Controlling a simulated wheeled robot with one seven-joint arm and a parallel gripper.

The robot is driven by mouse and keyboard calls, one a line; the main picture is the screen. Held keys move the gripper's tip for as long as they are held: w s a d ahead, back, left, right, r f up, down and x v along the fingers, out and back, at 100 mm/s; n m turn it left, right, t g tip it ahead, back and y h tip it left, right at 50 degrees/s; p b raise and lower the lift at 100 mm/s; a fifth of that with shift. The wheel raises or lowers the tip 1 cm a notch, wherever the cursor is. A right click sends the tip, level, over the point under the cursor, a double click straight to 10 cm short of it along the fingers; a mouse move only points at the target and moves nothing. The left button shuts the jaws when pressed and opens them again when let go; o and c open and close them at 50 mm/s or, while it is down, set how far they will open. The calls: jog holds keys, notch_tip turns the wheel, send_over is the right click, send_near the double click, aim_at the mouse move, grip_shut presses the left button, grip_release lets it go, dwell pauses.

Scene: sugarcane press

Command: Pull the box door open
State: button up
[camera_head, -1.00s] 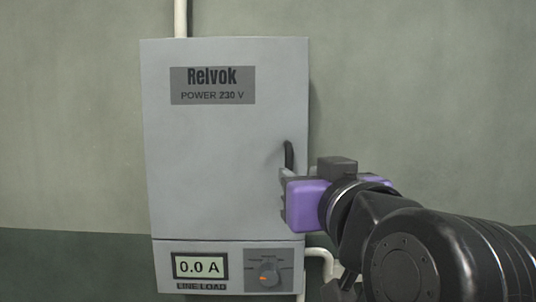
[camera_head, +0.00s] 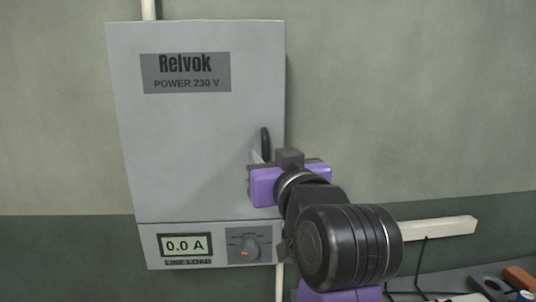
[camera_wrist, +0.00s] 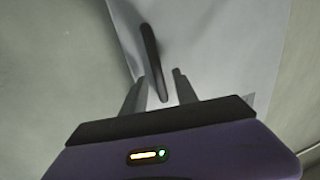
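The grey power box door (camera_head: 190,140) is shut and fills the left half of the head view, with a "Relvok POWER 230 V" label. Its dark upright handle (camera_head: 265,142) is near the door's right edge. My purple gripper (camera_head: 256,160) is at the handle's lower part, and the body of the gripper hides some of the door edge. In the wrist view the two fingers of my gripper (camera_wrist: 160,86) are apart. The lower end of the handle (camera_wrist: 151,55) shows between them, with a gap on each side.
Below the door is a panel with a "0.0 A" display (camera_head: 186,245) and a dial (camera_head: 244,247). A pale pipe (camera_head: 149,9) rises above the box. A bench with several items (camera_head: 490,285) is at lower right.

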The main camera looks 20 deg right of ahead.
jog(key=shift+w, duration=0.1)
grip_shut()
dwell(1.4)
